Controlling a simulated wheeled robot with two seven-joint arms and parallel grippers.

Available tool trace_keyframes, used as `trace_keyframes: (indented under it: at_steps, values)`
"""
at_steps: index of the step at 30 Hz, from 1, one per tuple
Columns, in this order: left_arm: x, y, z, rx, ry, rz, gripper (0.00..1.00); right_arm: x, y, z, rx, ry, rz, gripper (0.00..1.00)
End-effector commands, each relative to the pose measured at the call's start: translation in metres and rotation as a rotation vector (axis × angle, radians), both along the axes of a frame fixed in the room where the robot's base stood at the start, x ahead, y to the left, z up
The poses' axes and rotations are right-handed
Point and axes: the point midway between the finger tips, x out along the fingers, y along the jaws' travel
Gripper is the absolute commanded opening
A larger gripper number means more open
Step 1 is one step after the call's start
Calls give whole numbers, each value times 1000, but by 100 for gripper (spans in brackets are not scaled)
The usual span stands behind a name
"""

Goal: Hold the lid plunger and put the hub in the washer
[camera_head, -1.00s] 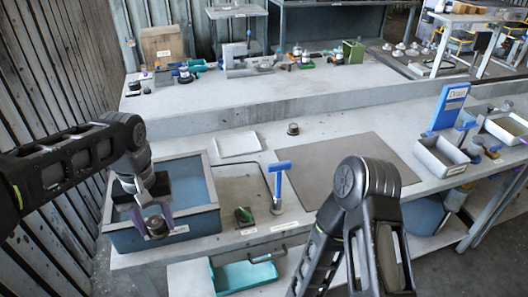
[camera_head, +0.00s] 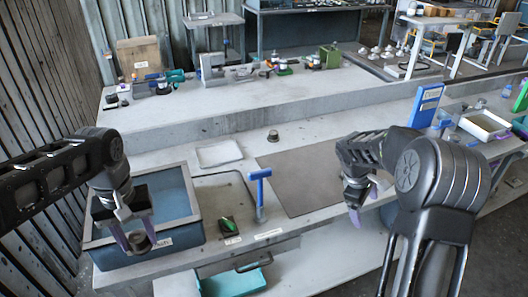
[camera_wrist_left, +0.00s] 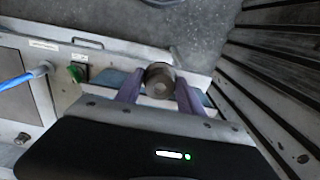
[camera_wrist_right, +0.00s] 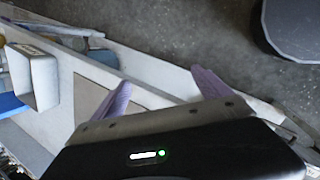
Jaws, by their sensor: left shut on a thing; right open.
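My left gripper (camera_head: 136,236) is shut on the hub (camera_head: 138,243), a short dark metal cylinder, in front of the washer's near wall. In the left wrist view the hub (camera_wrist_left: 160,78) sits between the purple fingers (camera_wrist_left: 157,90). The washer (camera_head: 190,237) is a blue tub with a grey rim at the left; I cannot tell its lid's state. The plunger (camera_head: 260,190), a blue T-shaped handle, stands upright on the bench right of the washer. My right gripper (camera_head: 364,203) is open and empty, right of the plunger near the bench's front edge.
A green button (camera_head: 228,224) sits between washer and plunger. A grey mat (camera_head: 300,180) lies right of the plunger. A white tray (camera_head: 219,153) and a small dark round part (camera_head: 273,135) lie behind.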

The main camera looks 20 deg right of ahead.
Motion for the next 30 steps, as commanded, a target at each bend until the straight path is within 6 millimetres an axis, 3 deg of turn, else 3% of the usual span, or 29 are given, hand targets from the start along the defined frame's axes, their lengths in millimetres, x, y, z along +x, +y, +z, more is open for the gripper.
trace_keyframes:
  at_steps: [1, 6, 12, 15, 18, 23, 30]
  values:
    - [0, 0, 0, 0, -1, 0, 0, 17, 8, 33, -11, -53, -35, 87]
    - [0, 0, 0, 0, 0, 0, 0, 65, 82, 99, 76, -231, -193, 87]
    - [0, 0, 0, 0, -1, 0, 0, 97, 185, 154, 250, -376, -339, 87]
    - [0, 0, 0, 0, -1, 0, 0, 102, 226, 176, 327, -411, -394, 87]
    - [0, 0, 0, 0, -1, 0, 0, 104, 255, 191, 381, -429, -431, 87]
    - [0, 0, 0, 0, 0, 0, 0, 103, 275, 202, 422, -438, -460, 87]
    - [0, 0, 0, 0, -1, 0, 0, 103, 277, 203, 425, -438, -463, 87]
